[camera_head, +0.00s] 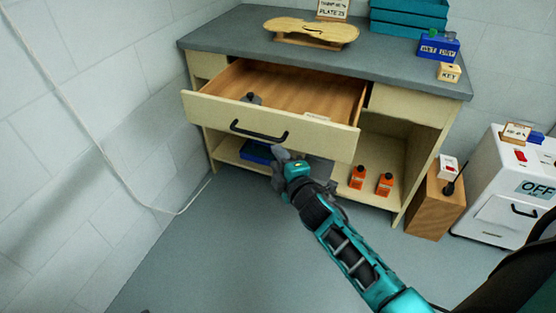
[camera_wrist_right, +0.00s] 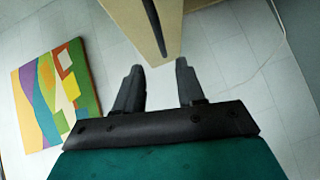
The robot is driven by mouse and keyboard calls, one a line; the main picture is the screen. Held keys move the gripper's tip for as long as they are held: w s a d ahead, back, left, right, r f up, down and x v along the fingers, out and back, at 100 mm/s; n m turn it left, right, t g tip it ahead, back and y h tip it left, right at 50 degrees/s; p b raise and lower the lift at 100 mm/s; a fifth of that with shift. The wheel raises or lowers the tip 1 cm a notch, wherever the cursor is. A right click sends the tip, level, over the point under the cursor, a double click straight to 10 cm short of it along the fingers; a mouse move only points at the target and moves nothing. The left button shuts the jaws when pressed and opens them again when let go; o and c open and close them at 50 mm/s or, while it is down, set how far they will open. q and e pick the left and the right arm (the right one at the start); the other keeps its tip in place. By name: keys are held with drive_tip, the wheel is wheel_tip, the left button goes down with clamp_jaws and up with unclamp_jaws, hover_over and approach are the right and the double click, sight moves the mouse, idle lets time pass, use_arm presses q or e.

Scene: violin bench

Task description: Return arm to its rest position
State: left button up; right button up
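My right arm reaches in from the lower right of the head view, and its teal and dark grey gripper (camera_head: 279,158) is just below the right end of the black drawer handle (camera_head: 258,133). In the right wrist view my right gripper (camera_wrist_right: 158,82) has its two dark fingers spread, with nothing between them. The cream drawer front (camera_wrist_right: 145,28) with its dark handle lies beyond the fingertips there. The drawer (camera_head: 300,88) of the bench stands pulled out, with a small dark object (camera_head: 252,98) inside. My left gripper is in neither view.
The grey bench top (camera_head: 225,38) carries a violin plate (camera_head: 311,31), teal boxes and a blue box (camera_head: 438,46). Orange bottles (camera_head: 358,177) stand on the lower shelf. A wooden block (camera_head: 428,205) and a white machine (camera_head: 510,205) are at right. The floor at left is clear.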

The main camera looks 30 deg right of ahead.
use_arm(q)
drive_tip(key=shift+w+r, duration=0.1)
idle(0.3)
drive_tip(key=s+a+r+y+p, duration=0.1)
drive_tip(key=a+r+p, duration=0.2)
drive_tip(key=p, duration=0.7)
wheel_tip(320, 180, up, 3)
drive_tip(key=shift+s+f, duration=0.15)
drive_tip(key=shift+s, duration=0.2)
use_arm(e)
drive_tip(key=s+a+m+g+y, duration=0.1)
drive_tip(key=s+a+m, duration=0.3)
drive_tip(key=s, duration=0.7)
drive_tip(key=s+a+m+g+y, duration=0.2)
drive_tip(key=s+a+m+g, duration=0.2)
drive_tip(key=s+m, duration=0.5)
drive_tip(key=shift+s+r+g, duration=0.3)
drive_tip(key=shift+s+r, duration=0.1)
drive_tip(key=shift+s, duration=0.55)
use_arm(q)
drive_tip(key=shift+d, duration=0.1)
